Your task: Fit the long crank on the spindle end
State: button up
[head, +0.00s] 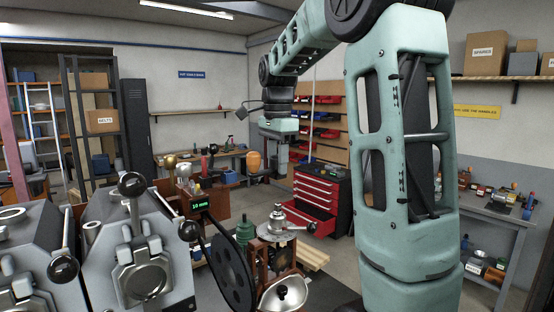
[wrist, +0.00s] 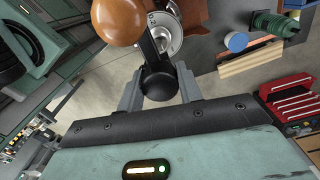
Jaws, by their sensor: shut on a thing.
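My gripper (wrist: 158,92) is shut on a crank (wrist: 157,72) with a black rounded end and a dark arm. The black end lies between the fingers. A large orange-brown wooden knob (wrist: 118,20) is at the crank's other end. In the head view the knob (head: 255,161) shows beside my gripper (head: 281,160), raised in front of the back bench. A silver round metal part (wrist: 166,22) shows beyond the crank in the wrist view, partly hidden by it. I cannot tell whether it is the spindle end or whether the crank touches it.
Grey machines (head: 150,265) with black-knobbed levers stand at the left. A wood-bodied device (head: 281,258) with a metal top and a black wheel (head: 230,272) stand in the middle foreground. A red tool chest (head: 318,197) is behind. Timber lengths (wrist: 250,62) lie near a green ribbed object (wrist: 275,23).

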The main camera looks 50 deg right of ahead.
jog(key=b, duration=0.4)
send_over(277, 204)
jog(key=shift+d+f, duration=0.15)
jog(key=shift+f, duration=2.7)
jog(key=shift+p, duration=0.45)
jog(key=shift+f+b, duration=1.1)
jog(key=shift+f, duration=0.7)
jog(key=o, duration=1.3)
notch_tip(277, 204, up, 18)
jog(key=shift+f+b, duration=0.25)
jog(key=shift+b, duration=0.65)
